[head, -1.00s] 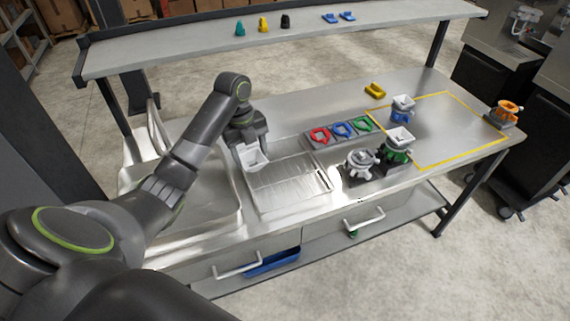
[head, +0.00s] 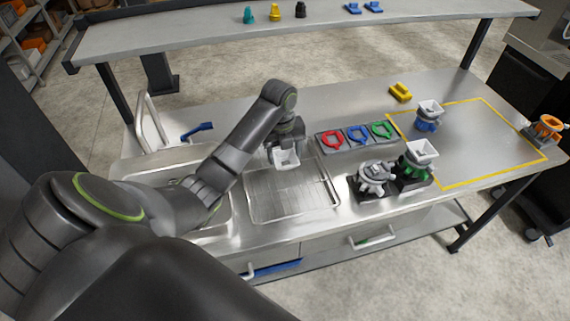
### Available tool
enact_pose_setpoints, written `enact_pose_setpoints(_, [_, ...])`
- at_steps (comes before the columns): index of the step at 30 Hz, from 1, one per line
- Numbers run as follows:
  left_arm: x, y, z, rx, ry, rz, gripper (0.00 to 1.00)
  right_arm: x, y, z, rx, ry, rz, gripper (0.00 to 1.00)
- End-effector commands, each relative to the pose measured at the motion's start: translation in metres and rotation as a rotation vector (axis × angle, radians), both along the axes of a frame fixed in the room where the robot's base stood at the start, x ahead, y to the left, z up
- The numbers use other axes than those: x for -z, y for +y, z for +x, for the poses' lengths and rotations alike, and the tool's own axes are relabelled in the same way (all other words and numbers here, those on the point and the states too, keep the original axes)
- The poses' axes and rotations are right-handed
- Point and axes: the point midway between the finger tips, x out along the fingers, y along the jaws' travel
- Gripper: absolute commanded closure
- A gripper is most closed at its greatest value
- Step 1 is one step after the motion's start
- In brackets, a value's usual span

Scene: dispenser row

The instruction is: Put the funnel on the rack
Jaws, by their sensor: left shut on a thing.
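My left gripper (head: 285,146) points down and is shut on a white funnel (head: 286,159). It holds the funnel over the far edge of the metal rack (head: 290,198), a shallow drainer on the bench beside the sink. I cannot tell whether the funnel touches the rack. The rest of the rack is bare. A grey dispenser (head: 373,178) to the right of the rack shows no white funnel on top. The green dispenser (head: 414,168) and the blue dispenser (head: 428,121) each carry a white funnel. My right gripper is out of view.
A grey holder with red, blue and green rings (head: 357,134) stands behind the rack. A sink with a tap (head: 150,130) and a blue brush (head: 198,131) is at left. A yellow block (head: 400,92) lies at the back. The yellow-outlined area (head: 485,145) is mostly clear.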

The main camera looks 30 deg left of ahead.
Motion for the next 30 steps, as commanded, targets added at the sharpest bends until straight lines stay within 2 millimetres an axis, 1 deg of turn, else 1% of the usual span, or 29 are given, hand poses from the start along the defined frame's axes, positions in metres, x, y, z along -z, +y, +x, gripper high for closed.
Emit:
enact_pose_setpoints(1, [0.003,0.000,-0.001,-0.001,0.004,0.000,0.68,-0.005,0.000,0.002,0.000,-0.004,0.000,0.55])
enact_pose_setpoints(2, [0.007,0.000,-0.001,-0.001,0.004,-0.001,0.68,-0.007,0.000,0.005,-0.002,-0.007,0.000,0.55])
enact_pose_setpoints(6, [0.028,0.000,-0.001,-0.001,0.004,-0.002,0.68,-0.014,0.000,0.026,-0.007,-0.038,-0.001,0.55])
enact_pose_setpoints(9, [0.038,0.000,-0.001,0.000,0.003,0.000,0.68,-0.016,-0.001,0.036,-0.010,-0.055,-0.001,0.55])
enact_pose_setpoints(14, [0.041,0.000,0.000,0.001,-0.001,0.002,0.68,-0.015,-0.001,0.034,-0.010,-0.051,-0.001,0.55])
enact_pose_setpoints(20, [0.043,0.000,0.000,0.000,-0.001,0.001,0.68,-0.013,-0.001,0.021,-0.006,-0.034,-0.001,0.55])
enact_pose_setpoints(21, [0.043,0.000,0.000,0.000,-0.001,0.001,0.38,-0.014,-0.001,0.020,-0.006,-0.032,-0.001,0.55])
enact_pose_setpoints(25, [0.043,0.000,0.000,0.000,-0.001,0.001,0.21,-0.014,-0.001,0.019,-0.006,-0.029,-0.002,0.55])
enact_pose_setpoints(26, [0.043,0.000,0.000,0.000,-0.001,0.001,0.19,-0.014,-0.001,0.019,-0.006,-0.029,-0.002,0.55])
enact_pose_setpoints(30, [0.043,0.000,0.000,0.000,-0.001,0.001,0.19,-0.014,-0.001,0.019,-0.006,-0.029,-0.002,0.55])
